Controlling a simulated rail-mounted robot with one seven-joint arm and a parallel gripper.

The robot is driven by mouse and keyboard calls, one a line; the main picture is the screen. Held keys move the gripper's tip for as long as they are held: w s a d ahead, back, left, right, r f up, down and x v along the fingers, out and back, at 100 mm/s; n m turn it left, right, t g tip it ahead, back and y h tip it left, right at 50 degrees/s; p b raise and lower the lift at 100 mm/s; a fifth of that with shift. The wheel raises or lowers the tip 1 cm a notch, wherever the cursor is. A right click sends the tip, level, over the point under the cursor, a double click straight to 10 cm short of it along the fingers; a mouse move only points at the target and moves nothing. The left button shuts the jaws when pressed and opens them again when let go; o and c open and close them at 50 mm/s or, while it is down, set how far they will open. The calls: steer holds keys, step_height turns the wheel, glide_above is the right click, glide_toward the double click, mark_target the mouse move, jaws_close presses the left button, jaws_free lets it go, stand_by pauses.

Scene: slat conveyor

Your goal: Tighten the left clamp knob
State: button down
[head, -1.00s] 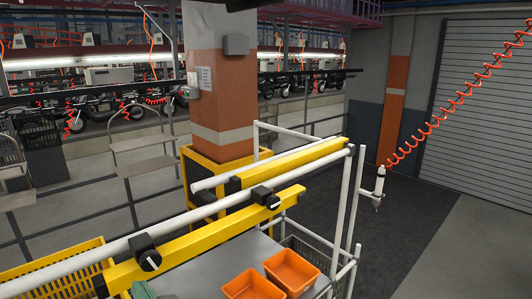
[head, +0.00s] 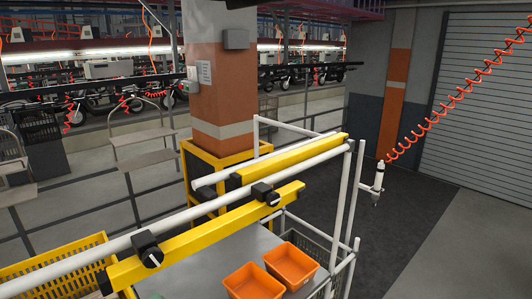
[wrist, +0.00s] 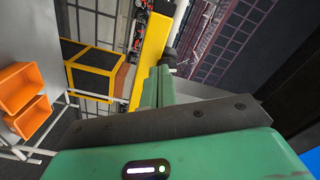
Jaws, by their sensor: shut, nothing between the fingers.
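The left clamp (head: 147,247) is a black block on the white pipe above a yellow bar (head: 205,237) in the head view. Its knob (head: 153,259) has a pale line across its face. A second, similar clamp (head: 265,193) sits further right along the same bar. In the wrist view, my gripper (wrist: 158,72) has green fingers that are shut and empty. They point toward the yellow bar (wrist: 151,50), with a dark piece (wrist: 170,56) beside it that I cannot identify surely.
Two orange bins (head: 292,264) (head: 253,282) rest on the grey tabletop below the bars. A yellow crate (head: 55,262) stands at the left. White rack posts (head: 345,205) rise at the right, with a tool on an orange coiled hose (head: 378,182) beyond. The floor right of it is clear.

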steer(key=shift+x, duration=3.5)
steer(key=shift+w+d+r, duration=0.15)
steer(key=shift+d+r, duration=0.05)
steer(key=shift+r+p, duration=0.45)
steer(key=shift+p, duration=0.2)
steer(key=shift+s+a+f, duration=0.1)
steer(key=shift+s+a, duration=0.05)
steer(key=shift+s, duration=0.05)
glide_toward(141, 266)
steer(key=shift+s+a+p, duration=0.35)
steer(key=shift+s+p, duration=0.1)
